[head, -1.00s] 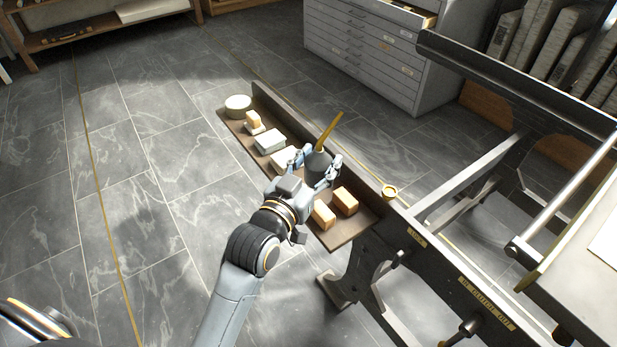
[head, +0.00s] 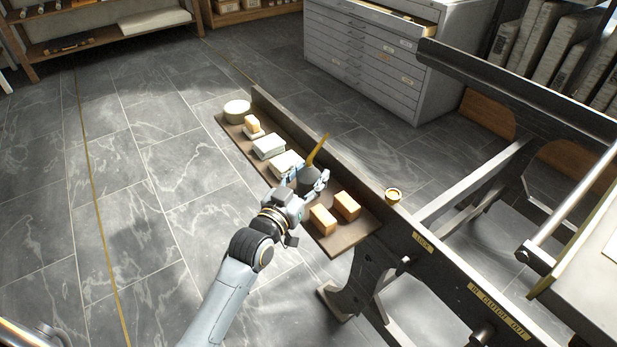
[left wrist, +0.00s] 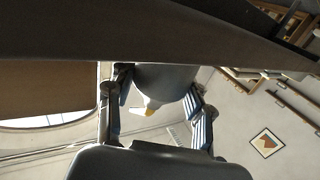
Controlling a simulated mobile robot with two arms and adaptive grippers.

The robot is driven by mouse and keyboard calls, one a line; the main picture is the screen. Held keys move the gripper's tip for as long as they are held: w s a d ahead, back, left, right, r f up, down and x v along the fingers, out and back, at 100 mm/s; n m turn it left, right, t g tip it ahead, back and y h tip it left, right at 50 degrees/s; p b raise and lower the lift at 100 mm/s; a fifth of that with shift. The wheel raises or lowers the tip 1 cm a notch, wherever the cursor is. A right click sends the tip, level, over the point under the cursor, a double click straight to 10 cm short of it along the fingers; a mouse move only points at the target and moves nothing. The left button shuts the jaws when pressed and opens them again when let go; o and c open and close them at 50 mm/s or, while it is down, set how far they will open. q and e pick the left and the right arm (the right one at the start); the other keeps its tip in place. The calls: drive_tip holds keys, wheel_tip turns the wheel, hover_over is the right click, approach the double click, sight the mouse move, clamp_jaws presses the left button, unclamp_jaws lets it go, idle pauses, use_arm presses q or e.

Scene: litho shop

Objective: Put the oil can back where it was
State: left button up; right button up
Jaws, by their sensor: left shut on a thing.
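The oil can has a dark grey, rounded body (head: 309,182) and a long brass spout that points up. My left gripper (head: 308,179) is shut around its body, with one finger on each side. The can is upright at the narrow wooden shelf (head: 345,238), between the white stacks and the orange blocks. I cannot tell whether its base touches the shelf. In the left wrist view the can's grey body (left wrist: 165,80) sits between the two fingers (left wrist: 158,108), partly hidden. My right gripper is not in view.
Two orange blocks (head: 347,205) stand close on the near side of the can. White stacks (head: 286,165) and a round pale tub (head: 237,110) fill the far side.

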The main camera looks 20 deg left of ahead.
use_arm(q)
drive_tip(key=shift+f, duration=0.1)
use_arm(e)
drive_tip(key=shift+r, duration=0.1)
use_arm(q)
drive_tip(key=o, duration=1)
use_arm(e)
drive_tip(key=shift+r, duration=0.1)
use_arm(q)
drive_tip(key=s+a+p, duration=0.2)
drive_tip(key=s, duration=0.9)
drive_tip(key=s+f+g+y, duration=0.1)
drive_tip(key=s+f+g, duration=0.4)
drive_tip(key=f, duration=0.4)
drive_tip(key=s+f+g+y, duration=0.1)
drive_tip(key=s+f+g, duration=0.4)
drive_tip(key=s+f, duration=0.3)
drive_tip(key=s+a+f+g+y, duration=0.1)
drive_tip(key=s+f+g, duration=0.3)
drive_tip(key=s+f, duration=0.3)
wheel_tip(320, 180, down, 5)
drive_tip(key=shift+s+r+g, duration=0.15)
drive_tip(key=shift+g, duration=0.25)
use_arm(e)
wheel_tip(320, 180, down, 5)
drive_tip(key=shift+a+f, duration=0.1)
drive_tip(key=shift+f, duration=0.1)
